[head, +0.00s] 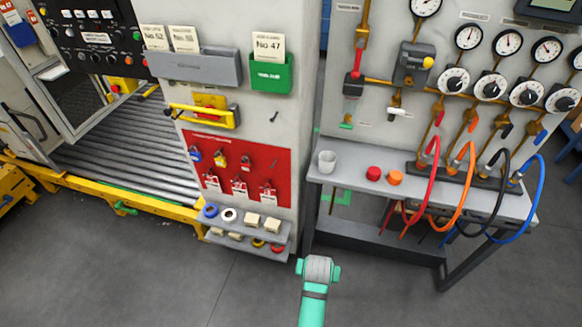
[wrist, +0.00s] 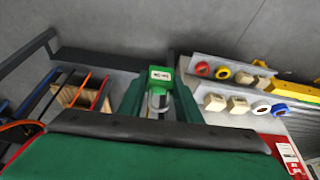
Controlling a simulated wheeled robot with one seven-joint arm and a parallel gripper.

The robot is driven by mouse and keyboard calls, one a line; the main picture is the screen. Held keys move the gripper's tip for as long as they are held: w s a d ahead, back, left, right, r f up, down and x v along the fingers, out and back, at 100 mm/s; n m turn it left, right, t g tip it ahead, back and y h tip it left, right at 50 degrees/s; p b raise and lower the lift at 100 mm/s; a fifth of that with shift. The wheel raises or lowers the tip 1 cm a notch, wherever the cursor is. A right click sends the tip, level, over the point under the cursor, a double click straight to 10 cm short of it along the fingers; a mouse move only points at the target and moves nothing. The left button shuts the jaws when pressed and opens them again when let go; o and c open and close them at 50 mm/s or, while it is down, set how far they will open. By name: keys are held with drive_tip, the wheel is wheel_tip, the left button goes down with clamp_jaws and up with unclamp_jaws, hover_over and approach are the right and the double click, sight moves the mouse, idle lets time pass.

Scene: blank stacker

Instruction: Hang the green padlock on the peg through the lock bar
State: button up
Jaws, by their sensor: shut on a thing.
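The green padlock (wrist: 160,76) has a white label and a pale metal shackle (wrist: 159,105). In the wrist view it sits between the two green fingers of my gripper (wrist: 158,92), which is shut on it. The padlock cannot be made out in the head view, where my arm shows at the bottom centre, in front of the cabinet and bench. The yellow lock bar (head: 203,118) is on the cabinet front above the red board, apart from my arm. The peg through it is too small to tell.
The red board (head: 235,140) holds blue, yellow and red padlocks and tags. Below it, shelves (head: 245,232) hold rings and blocks. To the right is a bench (head: 440,190) with a cup, two caps and coloured hoses. Bare floor (head: 190,285) lies in front.

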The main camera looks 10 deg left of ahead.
drive_tip(key=w+a+r, duration=0.3)
drive_tip(key=a+r, duration=0.7)
drive_tip(key=a, duration=0.1)
drive_tip(key=w+a+r, duration=0.4)
drive_tip(key=a+r, duration=0.6)
drive_tip(key=a, duration=0.1)
drive_tip(key=shift+w+a+r, duration=0.15)
drive_tip(key=shift+w+r, duration=0.05)
drive_tip(key=shift+r, duration=0.05)
drive_tip(key=w, duration=1.7)
drive_tip(key=shift+w+d+f, duration=0.2)
drive_tip(key=shift+w+f, duration=0.3)
drive_tip(key=shift+f, duration=0.1)
